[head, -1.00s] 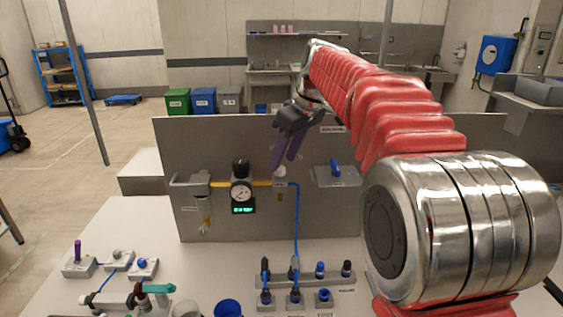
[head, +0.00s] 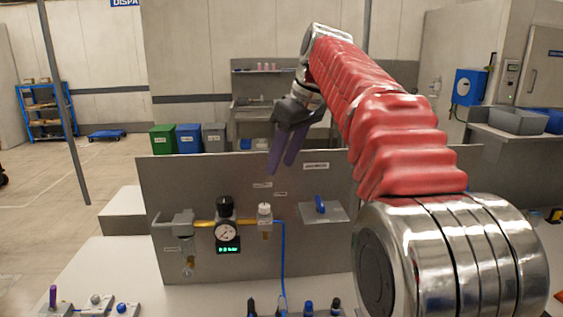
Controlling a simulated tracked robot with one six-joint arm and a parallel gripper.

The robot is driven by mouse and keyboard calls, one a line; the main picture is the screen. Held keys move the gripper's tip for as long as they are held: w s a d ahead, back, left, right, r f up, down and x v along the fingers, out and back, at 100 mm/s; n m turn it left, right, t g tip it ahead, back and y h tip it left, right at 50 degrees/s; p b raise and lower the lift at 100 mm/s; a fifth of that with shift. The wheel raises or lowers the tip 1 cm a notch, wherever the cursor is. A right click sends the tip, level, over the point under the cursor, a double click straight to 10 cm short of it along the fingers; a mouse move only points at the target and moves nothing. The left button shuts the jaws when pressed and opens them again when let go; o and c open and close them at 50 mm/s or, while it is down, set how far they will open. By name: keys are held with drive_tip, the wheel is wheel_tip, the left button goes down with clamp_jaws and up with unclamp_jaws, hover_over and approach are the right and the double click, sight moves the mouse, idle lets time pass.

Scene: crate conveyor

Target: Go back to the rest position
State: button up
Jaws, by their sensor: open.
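My gripper (head: 281,172) hangs at the end of my red-sleeved arm, pointing down in front of the upper part of the grey panel (head: 160,215). Its two purple fingers are apart and nothing shows between them. It is above the pneumatic fittings on the panel, and a gap shows between the fingertips and the fittings.
The panel bears a round gauge (head: 226,232) with a green display, a yellow pipe, a white-capped fitting (head: 264,212) with a blue hose, and a blue-handled valve (head: 320,206). Small connectors (head: 308,307) stand on the white bench (head: 75,272). Bins (head: 189,138) stand behind.

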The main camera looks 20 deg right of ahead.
idle(0.3)
drive_tip(key=s+d+f+m+h, duration=0.1)
drive_tip(key=s+f+m, duration=0.2)
drive_tip(key=f+m, duration=0.55)
drive_tip(key=s+a+f, duration=0.2)
drive_tip(key=s+f, duration=0.3)
drive_tip(key=s, duration=0.3)
drive_tip(key=s+a+f+n+t+h, duration=0.1)
drive_tip(key=s+a+f, duration=0.1)
drive_tip(key=s+f, duration=0.3)
drive_tip(key=s+a+f, duration=0.2)
drive_tip(key=s+f, duration=0.3)
drive_tip(key=s, duration=0.7)
drive_tip(key=shift+s+n+t+h, duration=0.3)
drive_tip(key=shift+s+n+t, duration=0.05)
drive_tip(key=shift+s+t, duration=0.05)
drive_tip(key=shift+c, duration=0.7)
